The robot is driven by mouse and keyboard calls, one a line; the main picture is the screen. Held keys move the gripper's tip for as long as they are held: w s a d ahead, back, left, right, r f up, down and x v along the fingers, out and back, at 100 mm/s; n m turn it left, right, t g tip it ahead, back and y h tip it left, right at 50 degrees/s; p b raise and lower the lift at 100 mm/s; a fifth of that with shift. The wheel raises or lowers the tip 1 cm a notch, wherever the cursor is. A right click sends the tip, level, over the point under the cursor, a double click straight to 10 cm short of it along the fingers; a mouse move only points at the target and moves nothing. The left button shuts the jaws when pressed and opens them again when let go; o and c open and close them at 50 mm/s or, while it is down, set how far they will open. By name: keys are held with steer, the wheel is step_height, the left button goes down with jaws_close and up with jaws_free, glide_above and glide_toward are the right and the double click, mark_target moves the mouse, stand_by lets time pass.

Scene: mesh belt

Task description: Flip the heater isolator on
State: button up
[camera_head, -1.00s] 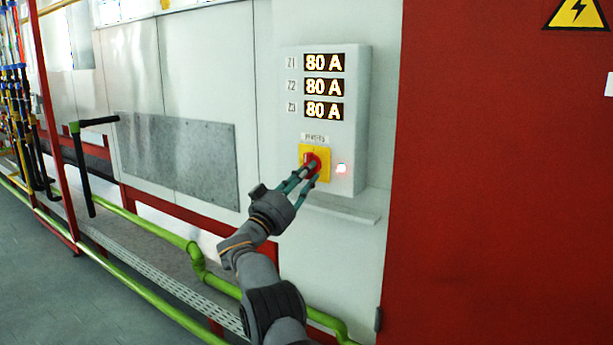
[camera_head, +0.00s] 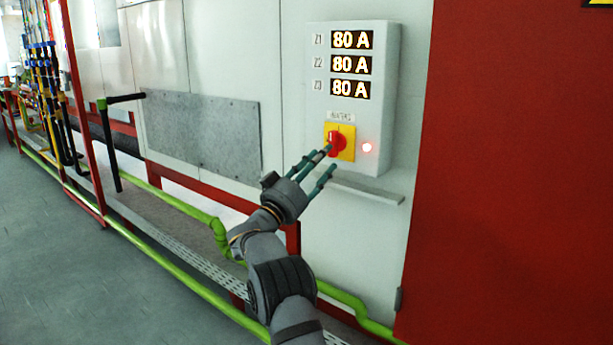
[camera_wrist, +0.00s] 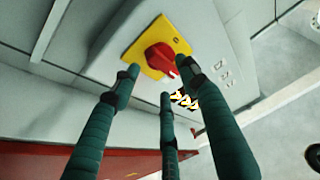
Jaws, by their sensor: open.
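The heater isolator is a red rotary knob (camera_head: 335,143) on a yellow plate (camera_head: 347,154), low on a grey panel box. In the wrist view the red knob (camera_wrist: 158,59) is in plain sight on the yellow plate (camera_wrist: 134,52). Its raised handle with a pale mark points toward the lower right there, roughly to the display side. My gripper (camera_head: 323,167) has three teal fingers, spread and empty, just in front of and below the knob. In the wrist view my gripper (camera_wrist: 160,75) has its fingertips around the knob's outline, apparently apart from it.
Three lit displays (camera_head: 351,64) read 80 A. A small lamp (camera_head: 367,147) glows beside the yellow plate. A narrow ledge (camera_head: 360,188) juts out beneath the box. A red panel (camera_head: 510,180) stands to the right, and green pipes (camera_head: 170,200) run low along the wall.

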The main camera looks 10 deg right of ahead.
mark_target(335, 143)
steer(key=v, duration=0.7)
steer(key=shift+s+a, duration=0.2)
steer(key=shift+a, duration=0.1)
steer(key=x, duration=1.2)
steer(key=shift+d+f, duration=0.15)
steer(key=shift+f, duration=0.05)
